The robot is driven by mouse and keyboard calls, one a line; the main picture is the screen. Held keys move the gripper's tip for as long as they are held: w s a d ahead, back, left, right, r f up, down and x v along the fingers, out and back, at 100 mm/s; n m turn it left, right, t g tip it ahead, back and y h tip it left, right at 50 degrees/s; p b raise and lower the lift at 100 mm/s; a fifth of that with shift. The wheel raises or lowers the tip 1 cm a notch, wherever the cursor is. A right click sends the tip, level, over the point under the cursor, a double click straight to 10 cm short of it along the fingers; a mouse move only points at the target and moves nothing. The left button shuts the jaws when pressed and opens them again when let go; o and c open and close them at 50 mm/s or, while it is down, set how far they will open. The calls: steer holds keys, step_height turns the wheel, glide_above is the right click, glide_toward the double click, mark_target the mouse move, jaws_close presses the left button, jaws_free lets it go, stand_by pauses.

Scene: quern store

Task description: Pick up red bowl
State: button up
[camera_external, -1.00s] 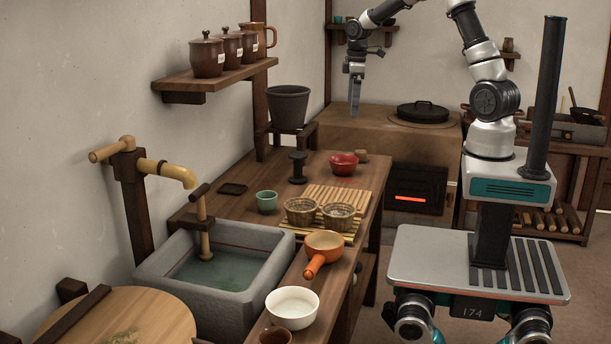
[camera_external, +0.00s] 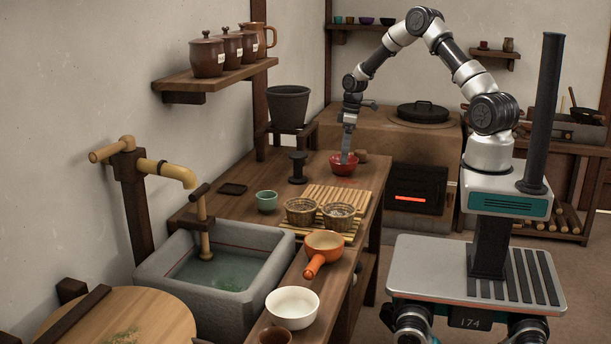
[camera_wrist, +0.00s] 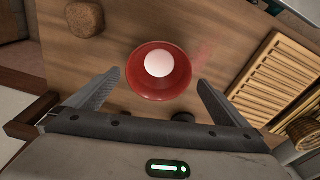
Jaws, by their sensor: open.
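The red bowl (camera_external: 341,170) stands upright on the far part of the wooden counter (camera_external: 240,210). In the wrist view the bowl (camera_wrist: 138,88) sits in the upper middle, with a pale round thing (camera_wrist: 159,64) inside it. My gripper (camera_wrist: 159,80) is open, its two fingers spread to the left and right of the bowl's near side. In the external view my gripper (camera_external: 346,158) points down right at the bowl and covers part of it. I cannot tell whether the fingertips touch the bowl.
A brown cork-like block (camera_wrist: 85,18) lies close beside the bowl. A slatted wooden mat (camera_external: 318,196) with two baskets (camera_external: 301,211) lies nearer the camera. A dark spool-shaped stand (camera_external: 298,168) is left of the bowl. A green cup (camera_external: 266,201) stands near the sink (camera_external: 215,265).

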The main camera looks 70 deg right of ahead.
steer(key=shift+w+f+b, duration=0.15)
steer(key=shift+f, duration=1.25)
steer(key=shift+w+f+b, duration=0.1)
steer(key=shift+f+b, duration=0.05)
steer(key=shift+f, duration=1.2)
steer(key=shift+r, duration=0.1)
steer(key=c, duration=1)
